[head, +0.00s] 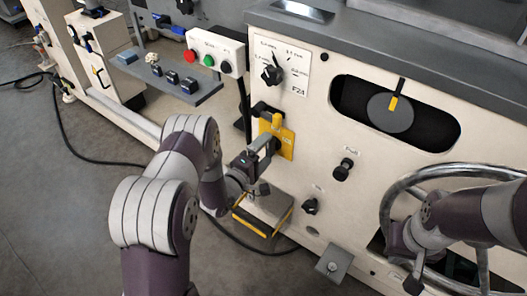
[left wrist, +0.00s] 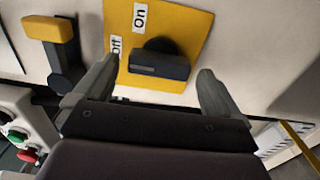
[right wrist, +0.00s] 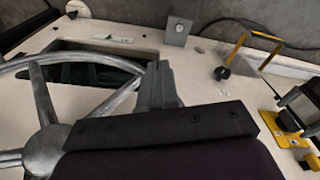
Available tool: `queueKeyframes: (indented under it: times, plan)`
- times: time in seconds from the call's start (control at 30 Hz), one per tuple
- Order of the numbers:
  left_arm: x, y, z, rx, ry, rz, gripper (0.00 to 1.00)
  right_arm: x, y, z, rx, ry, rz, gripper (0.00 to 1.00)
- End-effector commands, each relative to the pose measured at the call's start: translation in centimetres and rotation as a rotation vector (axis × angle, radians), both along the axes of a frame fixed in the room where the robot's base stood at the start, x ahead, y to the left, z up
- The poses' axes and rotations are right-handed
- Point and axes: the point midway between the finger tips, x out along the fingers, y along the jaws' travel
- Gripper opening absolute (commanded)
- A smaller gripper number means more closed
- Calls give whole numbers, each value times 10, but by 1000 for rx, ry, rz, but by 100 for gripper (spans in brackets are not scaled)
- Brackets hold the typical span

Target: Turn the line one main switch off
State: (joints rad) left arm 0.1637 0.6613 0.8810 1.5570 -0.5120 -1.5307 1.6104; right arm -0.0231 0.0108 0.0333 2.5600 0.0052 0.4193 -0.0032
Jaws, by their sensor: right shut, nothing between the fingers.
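The main switch is a black rotary handle (left wrist: 160,66) on a yellow plate (left wrist: 185,25). White labels read "On" (left wrist: 140,15) and "Off" (left wrist: 115,47). The handle's bar lies level across the left wrist view; I cannot tell which label it points to. The yellow plate (head: 288,150) also shows in the head view, partly behind my left gripper (head: 254,163). In the left wrist view my left gripper (left wrist: 155,88) is open, one finger on each side of the handle, with no clear contact. My right gripper (right wrist: 160,88) is shut and empty beside the handwheel.
A yellow-tipped lever (left wrist: 50,30) stands beside the plate. A button box (head: 213,55) with red and green buttons is left of the selector dial (head: 271,75). A large metal handwheel (head: 388,205) stands at the right, partly behind my right arm. A yellow-edged step (head: 262,220) lies below.

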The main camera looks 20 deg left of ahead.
Motion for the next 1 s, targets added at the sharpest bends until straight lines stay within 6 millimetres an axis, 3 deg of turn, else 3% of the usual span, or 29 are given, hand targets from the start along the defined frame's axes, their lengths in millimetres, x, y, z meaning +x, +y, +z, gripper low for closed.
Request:
queueKeyframes:
  times: [0.37,0.8,1.0]
  plan:
    - [-8,3,3,2,-2,0,98,0,0,5,0,0,0,0]
    - [-105,40,2,0,1,5,98,0,0,33,0,0,0,0]
    - [-119,43,1,0,-2,1,98,0,0,34,0,0,0,0]
